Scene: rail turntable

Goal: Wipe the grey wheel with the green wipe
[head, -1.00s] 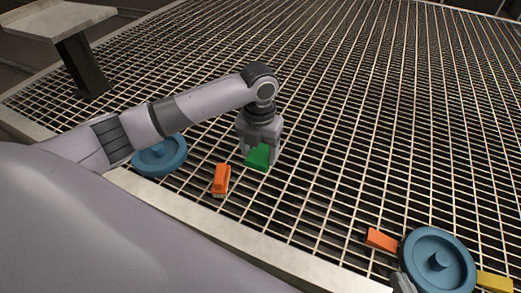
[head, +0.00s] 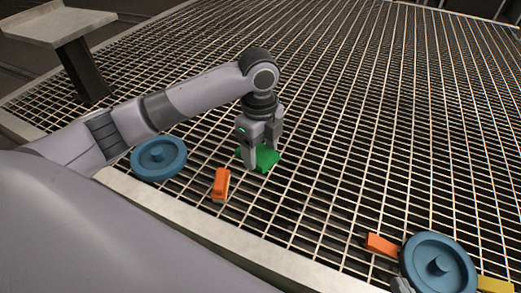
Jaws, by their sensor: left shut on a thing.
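The green wipe (head: 266,158) is a small green block low over the metal grating, right of the orange block. My left gripper (head: 262,164) points down and is shut on it, with its fingers on either side hiding part of it. No plainly grey wheel shows. Two blue-grey wheels with a raised hub are in view: one wheel (head: 159,170) lies at the left beside my left arm, the other wheel (head: 433,276) lies at the bottom right. My right gripper is not in view.
An orange block (head: 221,183) lies between the left wheel and the wipe. Another orange block (head: 382,244), a yellow block (head: 495,285) and a partly cut-off grey piece (head: 402,285) are near the right wheel. A pale-topped stand (head: 60,27) is at the back left. The middle grating is clear.

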